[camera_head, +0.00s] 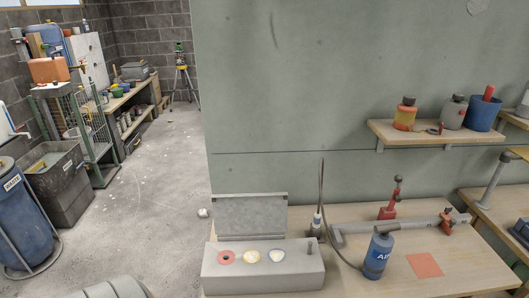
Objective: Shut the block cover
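A light grey block (222,280) stands at the front left edge of the workbench. The block's flat grey cover (249,214) stands open, upright along the back edge. Neither of my grippers is in view.
A blue canister (379,257) with a hose stands right of the block. Behind it lies a long grey bar tool (395,229) with red parts. An orange-red square (425,265) lies flat on the bench (480,255). A shelf (440,135) with containers hangs above. Open floor (150,215) lies left.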

